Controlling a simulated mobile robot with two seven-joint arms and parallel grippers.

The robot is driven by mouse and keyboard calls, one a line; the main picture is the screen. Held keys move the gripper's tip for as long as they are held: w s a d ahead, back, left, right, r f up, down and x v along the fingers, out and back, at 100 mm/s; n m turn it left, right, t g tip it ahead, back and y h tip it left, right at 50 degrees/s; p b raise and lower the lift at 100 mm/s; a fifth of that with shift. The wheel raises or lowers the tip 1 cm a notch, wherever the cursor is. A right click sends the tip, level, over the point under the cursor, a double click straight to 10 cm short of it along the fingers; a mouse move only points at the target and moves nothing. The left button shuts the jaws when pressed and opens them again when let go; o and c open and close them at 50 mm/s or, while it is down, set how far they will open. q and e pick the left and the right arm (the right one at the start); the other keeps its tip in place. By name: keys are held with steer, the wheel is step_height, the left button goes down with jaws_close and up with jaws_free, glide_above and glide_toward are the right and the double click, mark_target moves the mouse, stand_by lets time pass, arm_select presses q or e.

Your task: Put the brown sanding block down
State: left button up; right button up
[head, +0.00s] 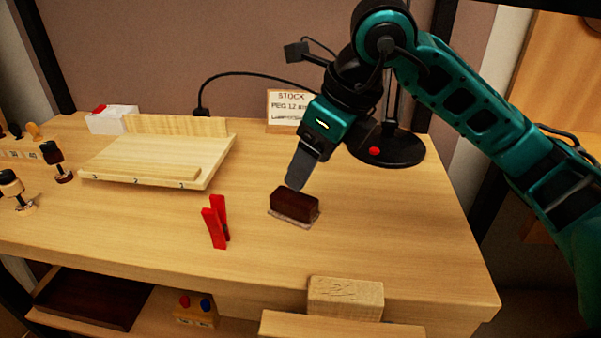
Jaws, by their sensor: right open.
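The brown sanding block (295,205) rests on the bench top (370,240), right of the red clamp-like piece. It is dark brown with a thin paler layer along its bottom edge. My right gripper (297,183) is just above and behind the block, pointing down, and it is open. The gripper's fingers overlap in this view, so the gap between them is hidden. I cannot tell whether a fingertip touches the block. My left gripper is not in view.
A red clamp-like piece (215,222) stands left of the block. A wooden tray (165,155) lies at the back left. A black lamp base (400,152) and a paper sign (284,100) are behind. A wooden block (345,298) is at the front edge. The bench's right side is clear.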

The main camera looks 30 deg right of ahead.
steer(key=shift+v, duration=1.6)
steer(key=shift+f, duration=0.1)
